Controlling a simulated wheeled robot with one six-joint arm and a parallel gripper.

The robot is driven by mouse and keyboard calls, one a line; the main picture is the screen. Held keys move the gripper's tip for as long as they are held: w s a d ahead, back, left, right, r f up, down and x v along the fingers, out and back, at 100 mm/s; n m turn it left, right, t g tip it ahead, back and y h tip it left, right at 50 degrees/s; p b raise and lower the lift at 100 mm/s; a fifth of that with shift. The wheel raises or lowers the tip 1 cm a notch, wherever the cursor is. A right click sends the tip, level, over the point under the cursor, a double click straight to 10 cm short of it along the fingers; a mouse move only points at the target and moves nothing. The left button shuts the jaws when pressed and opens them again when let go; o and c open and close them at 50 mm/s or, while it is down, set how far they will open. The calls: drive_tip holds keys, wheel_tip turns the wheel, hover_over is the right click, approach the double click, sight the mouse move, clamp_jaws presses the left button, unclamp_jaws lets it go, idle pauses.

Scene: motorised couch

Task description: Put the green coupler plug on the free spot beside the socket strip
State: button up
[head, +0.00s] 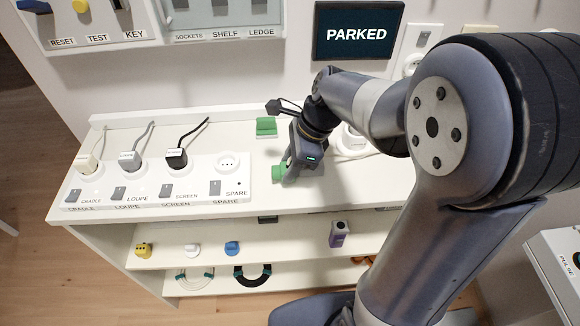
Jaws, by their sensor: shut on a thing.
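My gripper (286,173) is at the right end of the socket strip (135,198), pointing down and to the left over the white top. It is shut on the green coupler plug (278,172), which shows at the fingertips. The gripper partly hides the plug, and I cannot tell whether the plug touches the top. The strip has positions labelled CRADLE, LOUPE, SCREEN and SPARE. White and black plugs with cords fill the first three, and the SPARE socket (227,161) is empty. Bare white top (262,185) lies just right of the strip.
A second green block (266,127) stands behind the gripper. A white round fitting (354,140) with a cable is to the right, partly behind my arm. A wall screen (357,33) reads PARKED. Shelves below hold small coloured items, including a purple one (339,233).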

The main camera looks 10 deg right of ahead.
drive_tip(key=shift+f, duration=0.65)
drive_tip(key=shift+f, duration=0.15)
drive_tip(key=o, duration=1)
drive_tip(key=shift+c, duration=0.2)
drive_tip(key=v, duration=1.2)
drive_tip(key=shift+p, duration=0.45)
